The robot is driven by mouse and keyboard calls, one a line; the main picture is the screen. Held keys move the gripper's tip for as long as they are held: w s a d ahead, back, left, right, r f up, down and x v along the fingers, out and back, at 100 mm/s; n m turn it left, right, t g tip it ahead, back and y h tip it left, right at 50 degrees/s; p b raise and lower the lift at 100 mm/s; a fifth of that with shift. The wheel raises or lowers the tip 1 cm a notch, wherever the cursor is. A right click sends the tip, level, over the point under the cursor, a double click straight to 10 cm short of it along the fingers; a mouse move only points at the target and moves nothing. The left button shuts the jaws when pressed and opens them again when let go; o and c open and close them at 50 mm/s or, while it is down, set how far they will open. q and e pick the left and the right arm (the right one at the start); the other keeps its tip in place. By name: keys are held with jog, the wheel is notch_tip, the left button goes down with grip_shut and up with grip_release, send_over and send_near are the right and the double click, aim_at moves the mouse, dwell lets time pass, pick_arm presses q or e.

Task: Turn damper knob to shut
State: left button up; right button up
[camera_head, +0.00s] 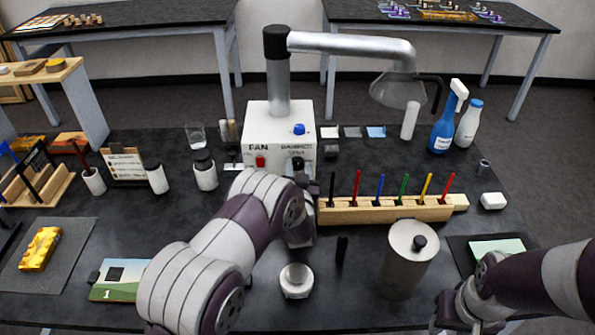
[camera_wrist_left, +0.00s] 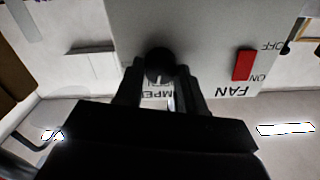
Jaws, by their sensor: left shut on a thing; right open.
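The white fan box (camera_head: 268,128) stands at the back centre of the bench with a "DAMPER" label and "OPEN" beneath it. The black damper knob (camera_head: 298,163) is on its front at the right. In the left wrist view the round black knob (camera_wrist_left: 159,62) carries a short white mark toward the DAMPER label. My left gripper (camera_wrist_left: 160,84) is shut on the knob, one finger on each side. In the head view my left arm partly hides this grip. My right gripper (camera_head: 447,304) is open and empty at the lower right, partly hidden by its arm.
A red fan switch (camera_head: 260,161) is beside the knob, and it also shows in the left wrist view (camera_wrist_left: 243,65). A wooden rack (camera_head: 385,213) of coloured pens is to the right. A metal canister (camera_head: 405,265) and small round dish (camera_head: 296,281) stand in front.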

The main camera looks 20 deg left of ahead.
pick_arm(q)
jog(key=m, duration=0.3)
jog(key=shift+d+m+b, duration=0.1)
jog(key=shift+m+b, duration=0.3)
jog(key=m, duration=0.3)
jog(key=shift+f+m, duration=0.1)
jog(key=shift+m, duration=0.2)
jog(key=m, duration=0.4)
jog(key=shift+b, duration=0.3)
jog(key=shift+f+m, duration=0.1)
jog(key=shift+m, duration=1.9)
jog(key=shift+d, duration=0.1)
jog(key=o, duration=1)
jog(key=b+v, duration=0.1)
jog(key=v, duration=1.1)
jog(key=shift+s+d, duration=0.1)
jog(key=shift+s, duration=0.25)
